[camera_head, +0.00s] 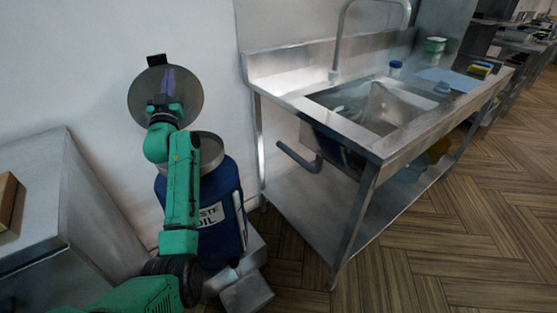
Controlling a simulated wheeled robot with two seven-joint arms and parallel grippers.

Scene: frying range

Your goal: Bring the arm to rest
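My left gripper (165,98) is at the end of my green arm, raised in front of the pale wall at the left. A round grey disc-shaped object (141,91), like a lid or pan, is at its fingers, with a small black tab at its top edge. It appears held in the air, though the grip is partly hidden. Below stands a blue waste oil drum (231,205) with a grey round top, partly hidden behind my arm. My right gripper is not in view.
A steel sink table (290,92) with a basin (385,108) and tap (337,45) stands at the centre right. A steel counter (35,160) is at the left edge. The wooden floor (470,240) at the lower right is clear.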

